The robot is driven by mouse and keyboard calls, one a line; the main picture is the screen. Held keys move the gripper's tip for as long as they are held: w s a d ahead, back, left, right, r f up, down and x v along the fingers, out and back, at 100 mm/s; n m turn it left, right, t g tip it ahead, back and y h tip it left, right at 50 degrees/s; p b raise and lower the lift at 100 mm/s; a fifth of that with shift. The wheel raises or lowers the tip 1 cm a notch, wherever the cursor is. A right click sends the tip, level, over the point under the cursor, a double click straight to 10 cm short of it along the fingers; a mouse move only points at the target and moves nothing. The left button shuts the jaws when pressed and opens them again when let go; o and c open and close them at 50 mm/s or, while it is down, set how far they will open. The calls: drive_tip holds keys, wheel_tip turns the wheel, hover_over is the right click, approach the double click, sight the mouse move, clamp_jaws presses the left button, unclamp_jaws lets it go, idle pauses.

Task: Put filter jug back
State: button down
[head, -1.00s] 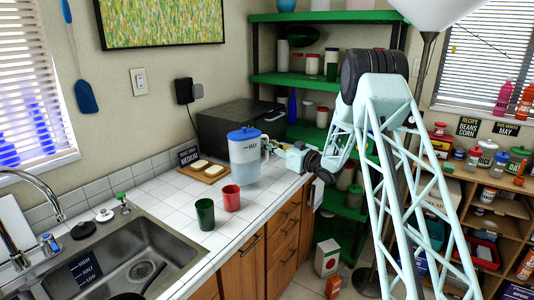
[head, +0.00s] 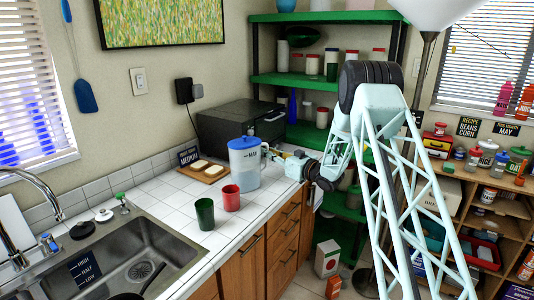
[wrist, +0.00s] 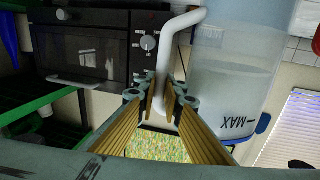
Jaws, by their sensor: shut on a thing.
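The filter jug (head: 243,168) is clear with a blue lid, a MAX mark and liquid inside. It looks upright over the tiled counter (head: 178,196), near the counter's right edge; I cannot tell whether its base touches the tiles. My gripper (head: 271,153) is at the jug's right side. In the wrist view my gripper (wrist: 162,100) is shut on the jug's white handle (wrist: 166,65), with the jug body (wrist: 232,85) to the right of the fingers. Part of the handle is hidden between the fingers.
A red cup (head: 231,199) and a green cup (head: 205,214) stand in front of the jug. A board with bread (head: 203,172) lies to its left. A black oven (head: 240,123) stands behind. The sink (head: 130,262) is at front left, and green shelves (head: 290,80) are at the back.

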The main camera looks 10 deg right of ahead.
drive_tip(key=c, duration=2.7)
unclamp_jaws()
drive_tip(key=shift+c, duration=0.2)
drive_tip(key=p+v, duration=0.1)
drive_tip(key=v, duration=1.1)
drive_tip(key=shift+r, duration=0.1)
